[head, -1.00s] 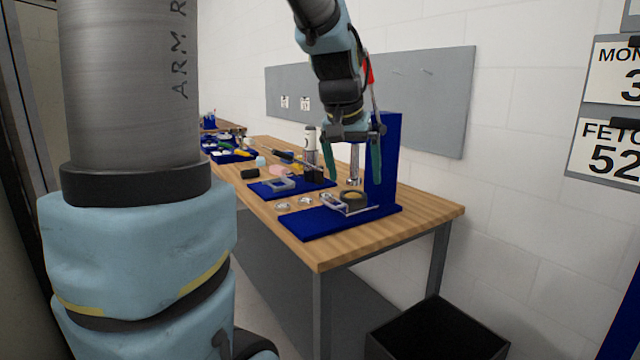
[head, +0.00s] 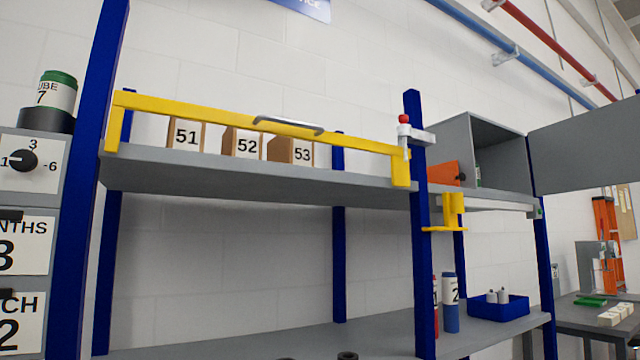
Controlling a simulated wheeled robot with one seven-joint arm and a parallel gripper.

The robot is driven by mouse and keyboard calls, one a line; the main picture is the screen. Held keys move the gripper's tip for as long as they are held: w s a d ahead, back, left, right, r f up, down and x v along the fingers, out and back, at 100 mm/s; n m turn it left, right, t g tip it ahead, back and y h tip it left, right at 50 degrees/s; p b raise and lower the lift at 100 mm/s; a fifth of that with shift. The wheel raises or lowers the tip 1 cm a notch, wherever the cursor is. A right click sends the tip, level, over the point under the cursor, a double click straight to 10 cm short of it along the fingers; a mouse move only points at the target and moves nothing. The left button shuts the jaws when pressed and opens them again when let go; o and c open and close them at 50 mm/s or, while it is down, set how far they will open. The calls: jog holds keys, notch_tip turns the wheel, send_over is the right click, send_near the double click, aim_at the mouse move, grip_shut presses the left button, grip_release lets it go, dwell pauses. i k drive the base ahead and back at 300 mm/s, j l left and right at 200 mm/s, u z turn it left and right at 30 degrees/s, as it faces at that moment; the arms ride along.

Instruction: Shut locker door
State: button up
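A grey box-shaped locker (head: 455,145) stands on the upper shelf at the right of the head view. Its front is open and its dark inside (head: 500,145) shows. A flat grey panel, the locker door (head: 585,145), stands wide open, swung out to the right from the locker's right edge; the frame cuts off its far side. My gripper is not in view.
A yellow bar (head: 220,112) with a grey handle crosses the upper shelf (head: 260,175), before several numbered boxes. An orange object (head: 447,173) sits by the locker. Blue posts (head: 414,250) frame the rack. An orange ladder (head: 606,230) and grey table stand right.

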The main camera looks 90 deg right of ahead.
aim_at(599, 147)
jog(key=z, duration=4)
jog(key=i+l+z, duration=0.2)
jog(key=i+z, duration=0.15)
jog(key=i, duration=0.3)
jog(key=i+z, duration=0.3)
jog(key=i, duration=2.4)
jog(key=i+u, duration=0.1)
jog(key=i, duration=0.45)
jog(key=i+l+u, duration=0.15)
jog(key=i, duration=0.35)
jog(key=i+l+u, duration=0.1)
jog(key=i, duration=0.45)
jog(key=l, duration=0.1)
